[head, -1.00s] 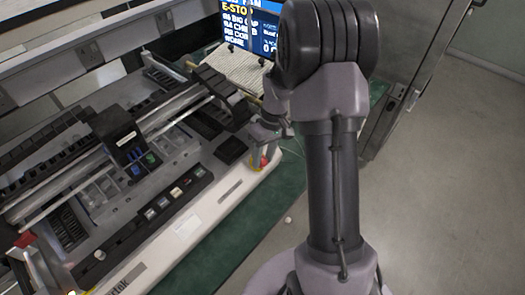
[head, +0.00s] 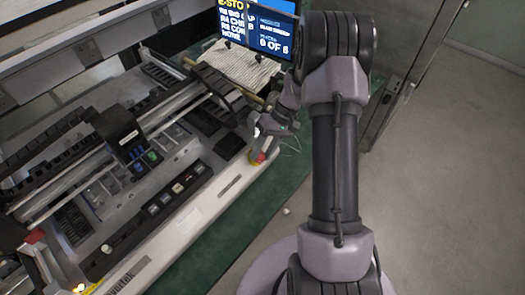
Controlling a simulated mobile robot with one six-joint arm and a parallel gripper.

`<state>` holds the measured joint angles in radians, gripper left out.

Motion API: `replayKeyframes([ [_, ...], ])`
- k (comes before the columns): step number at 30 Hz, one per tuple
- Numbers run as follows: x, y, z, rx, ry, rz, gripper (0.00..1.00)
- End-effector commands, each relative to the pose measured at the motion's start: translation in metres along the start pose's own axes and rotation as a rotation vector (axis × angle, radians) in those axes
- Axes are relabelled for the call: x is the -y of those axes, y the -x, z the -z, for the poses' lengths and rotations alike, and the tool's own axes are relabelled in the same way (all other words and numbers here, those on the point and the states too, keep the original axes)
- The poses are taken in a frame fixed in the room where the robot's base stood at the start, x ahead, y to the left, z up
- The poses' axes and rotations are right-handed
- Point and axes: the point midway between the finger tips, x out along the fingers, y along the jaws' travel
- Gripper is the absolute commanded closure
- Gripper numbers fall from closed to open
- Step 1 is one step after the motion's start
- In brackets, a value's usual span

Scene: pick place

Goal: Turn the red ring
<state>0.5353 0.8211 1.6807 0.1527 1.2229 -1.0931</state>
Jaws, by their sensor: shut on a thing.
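The red ring (head: 262,157) is a small red piece on a yellow base at the right front corner of the machine. My gripper (head: 261,149) reaches down to it from above and is shut on it. The fingers and wrist hide most of the ring, so its turn angle cannot be read. The yellow base (head: 254,163) shows just below the red.
The machine (head: 150,185), with rails, trays and a row of buttons, fills the left. Grey floor at right is clear.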

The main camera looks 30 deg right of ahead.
Motion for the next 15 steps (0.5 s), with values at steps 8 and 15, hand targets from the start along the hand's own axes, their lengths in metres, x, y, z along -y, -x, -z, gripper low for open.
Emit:
replayKeyframes([
  [8,-0.0001,-0.0004,0.0,0.0,0.001,-0.001,0.55],
  [15,0.0,-0.0003,-0.0001,0.0,0.001,-0.001,0.41],
])
